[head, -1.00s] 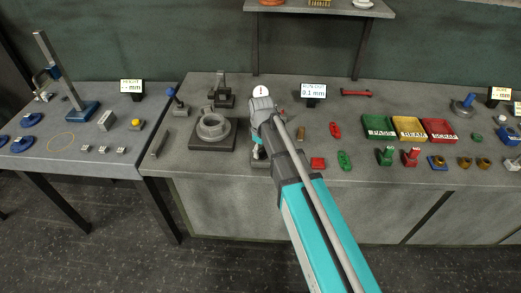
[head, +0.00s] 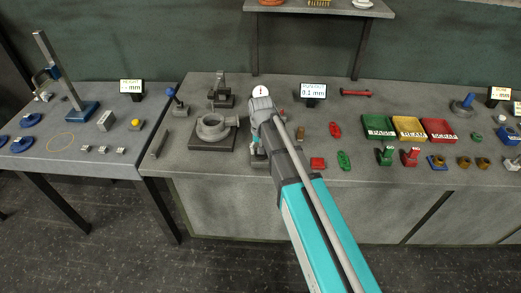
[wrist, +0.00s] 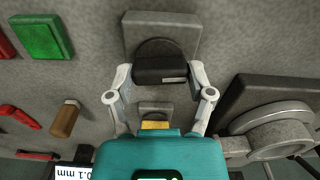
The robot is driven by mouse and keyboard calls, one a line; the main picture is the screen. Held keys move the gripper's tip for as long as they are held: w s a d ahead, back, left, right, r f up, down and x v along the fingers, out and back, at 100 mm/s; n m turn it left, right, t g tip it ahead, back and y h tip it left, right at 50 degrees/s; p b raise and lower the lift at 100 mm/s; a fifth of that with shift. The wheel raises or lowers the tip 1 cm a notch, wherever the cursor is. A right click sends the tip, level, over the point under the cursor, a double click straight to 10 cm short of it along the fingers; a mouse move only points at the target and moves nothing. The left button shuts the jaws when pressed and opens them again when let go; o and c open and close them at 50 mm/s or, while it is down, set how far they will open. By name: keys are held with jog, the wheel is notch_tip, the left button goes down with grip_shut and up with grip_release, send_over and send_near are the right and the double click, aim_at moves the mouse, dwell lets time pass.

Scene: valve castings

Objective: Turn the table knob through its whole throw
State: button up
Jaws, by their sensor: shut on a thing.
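The table knob (wrist: 160,70) is a black bar-shaped grip on a dark round base, set on a square grey plate (wrist: 160,24). My gripper (wrist: 161,76) has one finger on each end of the knob in the wrist view and is shut on it. In the head view my gripper (head: 258,148) is low over the bench, and my arm hides most of the knob. The grey ring-shaped casting (head: 211,127) sits on a dark square base (head: 211,145) left of my gripper; its side stub points right. It also shows in the wrist view (wrist: 275,135).
A runout display (head: 313,91) reads 0.1 mm behind my arm. A dial gauge (head: 261,91) stands close behind my wrist. Red and green parts and a brown cylinder (head: 300,133) lie to the right. Green, yellow and red trays (head: 438,141) stand farther right.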

jog(key=shift+m, duration=0.7)
jog(key=o, duration=1.1)
jog(key=shift+s, duration=0.15)
